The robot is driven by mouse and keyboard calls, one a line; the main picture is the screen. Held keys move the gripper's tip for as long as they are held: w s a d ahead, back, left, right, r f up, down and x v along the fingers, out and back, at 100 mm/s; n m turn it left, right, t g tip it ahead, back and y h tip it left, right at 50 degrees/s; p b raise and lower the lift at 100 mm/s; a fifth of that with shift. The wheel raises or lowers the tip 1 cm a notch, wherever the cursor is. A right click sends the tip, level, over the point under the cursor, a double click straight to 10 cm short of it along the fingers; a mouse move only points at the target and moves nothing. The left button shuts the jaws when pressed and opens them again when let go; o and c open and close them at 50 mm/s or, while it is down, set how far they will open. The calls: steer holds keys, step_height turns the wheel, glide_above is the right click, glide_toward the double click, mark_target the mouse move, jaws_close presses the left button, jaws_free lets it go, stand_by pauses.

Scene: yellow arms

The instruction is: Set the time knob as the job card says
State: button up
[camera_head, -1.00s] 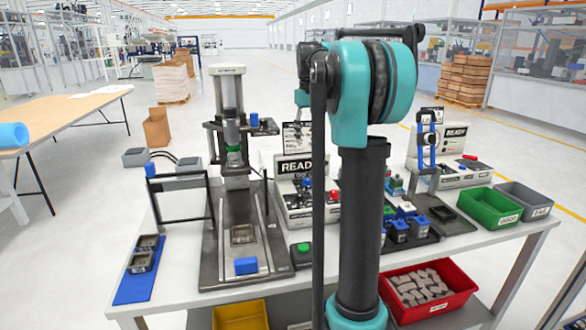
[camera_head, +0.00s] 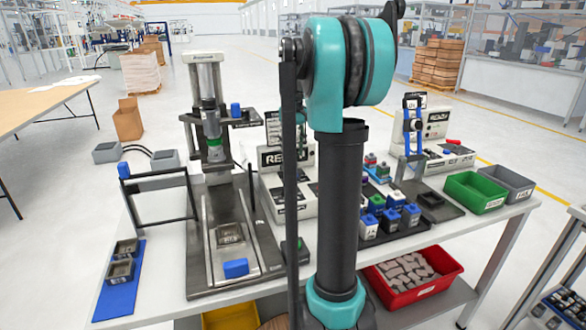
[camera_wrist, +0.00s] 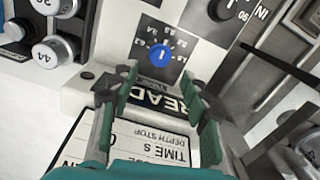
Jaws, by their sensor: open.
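In the wrist view a round blue knob (camera_wrist: 161,55) with a light pointer mark sits on a black dial plate (camera_wrist: 150,33) with small white numbers. I cannot read its setting surely. A white card (camera_wrist: 150,148) with black print, including "TIME S" and "DEPTH STOP", lies lower in the view; my gripper partly covers it and its values are not readable. My gripper (camera_wrist: 158,82) is open and empty, its two green fingers on either side of the READY sign (camera_wrist: 160,103), tips just below the knob. In the head view my arm hides my gripper and part of the READY panel (camera_head: 283,158).
A second black knob (camera_wrist: 222,8) is at the upper right of the wrist view. Round white numbered buttons or caps (camera_wrist: 52,50) stand at left.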

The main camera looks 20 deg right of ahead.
mark_target(293, 170)
step_height(293, 170, down, 7)
steer(key=shift+r, duration=0.15)
steer(key=shift+c, duration=0.6)
jaws_close()
